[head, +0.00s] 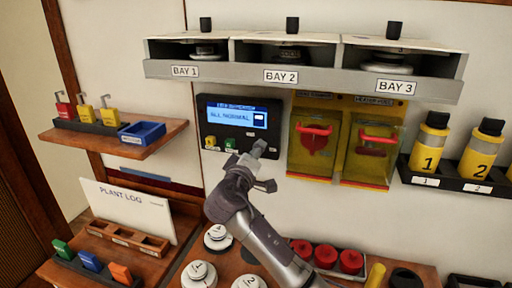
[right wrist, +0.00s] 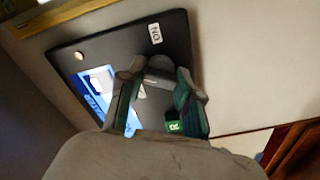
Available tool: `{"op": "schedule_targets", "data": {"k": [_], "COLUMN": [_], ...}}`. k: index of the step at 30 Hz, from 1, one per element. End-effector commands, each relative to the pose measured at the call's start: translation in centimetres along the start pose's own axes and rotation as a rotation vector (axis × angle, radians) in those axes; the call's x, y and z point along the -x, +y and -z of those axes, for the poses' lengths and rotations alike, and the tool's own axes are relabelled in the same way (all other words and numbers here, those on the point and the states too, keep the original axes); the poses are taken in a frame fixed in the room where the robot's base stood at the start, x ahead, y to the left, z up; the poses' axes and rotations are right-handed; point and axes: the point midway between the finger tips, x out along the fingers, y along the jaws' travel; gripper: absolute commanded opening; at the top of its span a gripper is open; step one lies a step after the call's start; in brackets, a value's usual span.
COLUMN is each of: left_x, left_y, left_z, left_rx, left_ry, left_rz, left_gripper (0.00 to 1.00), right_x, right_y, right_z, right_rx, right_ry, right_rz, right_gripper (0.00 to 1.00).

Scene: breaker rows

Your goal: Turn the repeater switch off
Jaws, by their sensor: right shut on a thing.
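The dark wall panel (head: 206,115) has a lit blue screen (head: 238,117) reading "ALL NORMAL". A yellow button (head: 210,141) and a green button (head: 230,143) sit along its lower edge. My right gripper (head: 262,155) is at the panel's lower right and covers that corner. In the right wrist view, my right gripper's fingers (right wrist: 157,84) close around a dark switch knob (right wrist: 158,66) on the panel. An "ON" label (right wrist: 154,32) is beside the knob. The knob's name and exact setting cannot be read. My left gripper is not in view.
Two yellow units with red handles (head: 314,130) hang close to the right of the panel. The bay shelf (head: 300,76) juts out above. A shelf with a blue tray (head: 142,132) is at left.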

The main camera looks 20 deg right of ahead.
Motion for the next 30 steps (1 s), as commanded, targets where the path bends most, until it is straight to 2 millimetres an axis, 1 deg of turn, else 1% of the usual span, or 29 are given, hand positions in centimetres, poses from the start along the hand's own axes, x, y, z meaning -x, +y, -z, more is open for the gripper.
{"op": "schedule_targets", "data": {"k": [1, 3, 9, 15, 21, 30], "left_x": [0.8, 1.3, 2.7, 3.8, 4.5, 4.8], "left_y": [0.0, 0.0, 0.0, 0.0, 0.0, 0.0], "left_z": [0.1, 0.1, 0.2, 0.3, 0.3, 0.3], "left_rx": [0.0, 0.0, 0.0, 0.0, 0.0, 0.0], "left_ry": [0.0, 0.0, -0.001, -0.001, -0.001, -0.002], "left_rz": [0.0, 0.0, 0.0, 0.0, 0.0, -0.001], "left_gripper": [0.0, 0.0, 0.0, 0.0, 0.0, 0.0], "right_x": [0.0, 0.0, 0.0, 0.0, 0.0, 0.0], "right_y": [0.3, 0.3, 0.3, 0.2, 0.1, 0.0], "right_z": [0.2, 0.2, 0.1, 0.1, 0.1, 0.0], "right_rx": [0.046, 0.111, 0.284, 0.418, 0.505, 0.554], "right_ry": [-0.001, 0.0, -0.001, 0.0, 0.0, 0.001], "right_rz": [0.002, 0.001, 0.001, 0.0, 0.0, -0.001], "right_gripper": [0.0, 0.0, 0.0, 0.0, 0.0, 0.0]}}
